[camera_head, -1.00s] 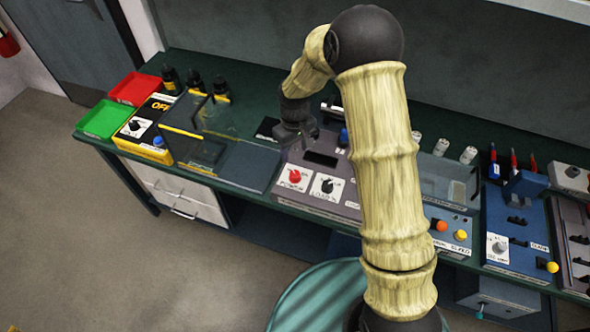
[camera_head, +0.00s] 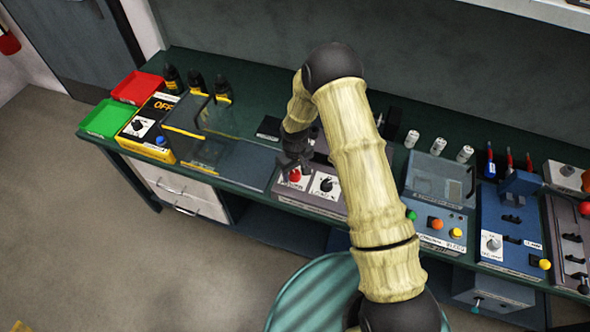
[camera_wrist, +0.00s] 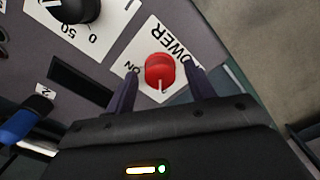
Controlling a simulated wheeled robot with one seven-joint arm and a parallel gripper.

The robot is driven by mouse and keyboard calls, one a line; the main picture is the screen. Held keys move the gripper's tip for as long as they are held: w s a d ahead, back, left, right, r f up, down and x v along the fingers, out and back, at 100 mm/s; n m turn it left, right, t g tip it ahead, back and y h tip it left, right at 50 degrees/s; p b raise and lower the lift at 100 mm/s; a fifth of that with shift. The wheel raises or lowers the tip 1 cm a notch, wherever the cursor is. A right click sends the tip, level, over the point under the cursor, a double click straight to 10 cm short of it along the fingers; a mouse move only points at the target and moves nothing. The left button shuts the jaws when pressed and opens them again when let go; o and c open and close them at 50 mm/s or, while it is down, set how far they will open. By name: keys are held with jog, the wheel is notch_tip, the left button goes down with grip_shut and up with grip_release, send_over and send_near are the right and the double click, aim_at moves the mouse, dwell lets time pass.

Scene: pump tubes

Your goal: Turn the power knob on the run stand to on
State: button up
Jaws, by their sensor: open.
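The run stand (camera_head: 311,204) is a grey panel on the green bench, partly hidden behind my arm. Its red power knob (camera_head: 295,175) sits at the panel's front left on a white label. In the wrist view the red knob (camera_wrist: 160,71) lies just beyond my fingertips and between them, with "POWER" and "ON" printed around it. A white mark on the knob points toward my gripper, away from "ON". My gripper (camera_wrist: 157,78) is open, with one finger on each side of the knob. I cannot tell whether the fingers touch it.
A black dial (camera_head: 327,185) sits right of the power knob; it also shows in the wrist view (camera_wrist: 72,8). A blue part (camera_wrist: 22,124) is at the wrist view's left. A clear-lidded box (camera_head: 207,140) stands left, and a blue-grey button station (camera_head: 440,205) stands right.

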jog(key=c, duration=1)
jog(key=shift+m+b, duration=0.45)
jog(key=shift+m, duration=0.05)
jog(key=m+b, duration=0.2)
jog(key=shift+f+m, duration=0.1)
jog(key=shift+m, duration=0.2)
jog(key=m+b, duration=0.2)
jog(key=m, duration=1.2)
jog(key=shift+r, duration=0.2)
jog(key=shift+m, duration=0.3)
